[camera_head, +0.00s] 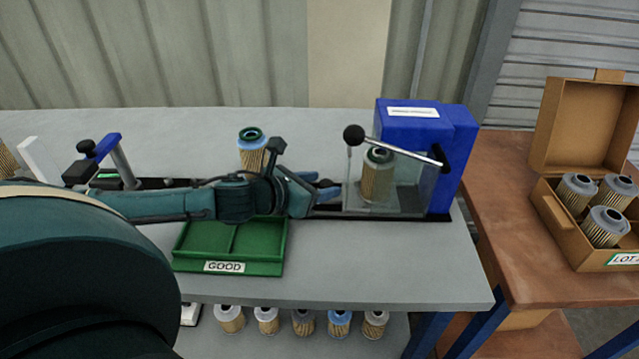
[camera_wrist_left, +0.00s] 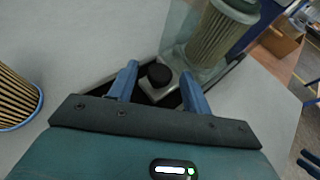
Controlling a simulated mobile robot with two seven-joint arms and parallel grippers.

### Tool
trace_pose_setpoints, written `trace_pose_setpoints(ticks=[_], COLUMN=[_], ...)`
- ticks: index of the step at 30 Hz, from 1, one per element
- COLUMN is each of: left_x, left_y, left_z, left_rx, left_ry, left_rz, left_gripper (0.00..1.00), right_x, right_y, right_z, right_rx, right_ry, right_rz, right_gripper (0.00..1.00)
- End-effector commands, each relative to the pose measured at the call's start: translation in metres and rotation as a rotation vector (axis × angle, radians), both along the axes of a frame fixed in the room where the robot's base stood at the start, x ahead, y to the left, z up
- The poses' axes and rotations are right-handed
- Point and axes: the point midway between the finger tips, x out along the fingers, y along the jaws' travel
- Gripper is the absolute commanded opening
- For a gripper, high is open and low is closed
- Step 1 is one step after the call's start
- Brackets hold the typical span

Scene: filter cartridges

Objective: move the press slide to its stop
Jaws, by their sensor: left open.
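The press (camera_head: 425,140) is a blue block at the right end of a black rail (camera_head: 420,217). A clear guard (camera_head: 410,196) stands in front of it, with a pleated cartridge (camera_head: 377,178) upright inside; this cartridge also shows in the left wrist view (camera_wrist_left: 215,38). My left gripper (camera_head: 328,188) is low over the rail, just left of the guard. In the left wrist view its blue fingers (camera_wrist_left: 162,85) are open, on either side of a round black knob on a small grey block (camera_wrist_left: 159,76), apparently the slide. Contact with the knob cannot be told. My right gripper is not in view.
A bar with a black ball end (camera_head: 354,135) crosses above the guard. A cartridge (camera_head: 253,152) stands behind my left arm. A green GOOD tray (camera_head: 228,257) lies in front. A carton (camera_head: 551,207) with cartridges is at right. Several cartridges stand on the shelf below.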

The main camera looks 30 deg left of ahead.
Motion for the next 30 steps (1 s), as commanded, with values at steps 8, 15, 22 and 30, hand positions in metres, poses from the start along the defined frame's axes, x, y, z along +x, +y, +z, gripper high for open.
trace_pose_setpoints(ticks=[8, 15, 22, 30], left_x=[0.0039, 0.0038, 0.0037, 0.0036], left_y=[-0.0017, -0.0015, -0.0015, -0.0015], left_z=[-0.0019, -0.0017, -0.0016, -0.0016], left_rx=[-0.001, 0.000, 0.001, 0.001], left_ry=[0.001, 0.000, 0.000, 0.000], left_rz=[-0.002, -0.001, -0.001, -0.001], left_gripper=[0.49, 0.38, 0.20, 0.00], right_x=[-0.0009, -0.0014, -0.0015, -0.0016], right_y=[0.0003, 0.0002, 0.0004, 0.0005], right_z=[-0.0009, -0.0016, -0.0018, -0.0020], right_rx=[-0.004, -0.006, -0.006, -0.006], right_ry=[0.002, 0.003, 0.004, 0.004], right_rz=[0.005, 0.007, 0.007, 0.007], right_gripper=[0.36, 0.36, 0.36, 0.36])
